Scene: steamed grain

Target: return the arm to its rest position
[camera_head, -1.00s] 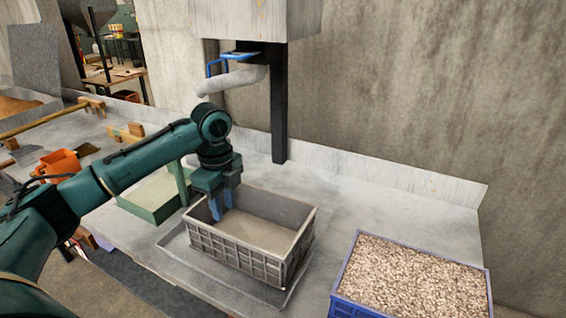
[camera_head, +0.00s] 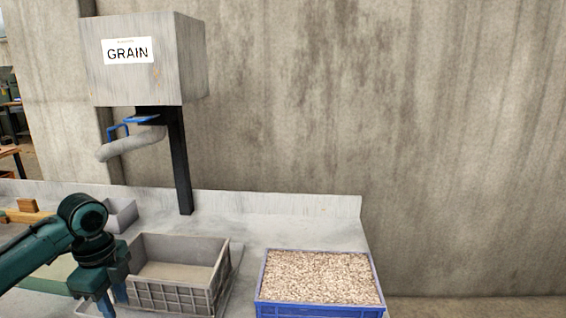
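My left arm comes in from the left with its gripper (camera_head: 113,298) pointing down. Its two blue fingers stand apart with nothing visible between them. The gripper is beside the left end of a grey crate (camera_head: 176,297) in the picture; I cannot tell whether it touches it. The crate looks empty, with a pale floor inside. My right gripper is not in view.
A blue crate (camera_head: 318,311) full of pale grain stands to the right. A grey box labelled GRAIN (camera_head: 143,80) with a bent spout (camera_head: 130,145) is above the counter (camera_head: 290,234) on a black post. A small grey bin (camera_head: 121,214) is behind the arm.

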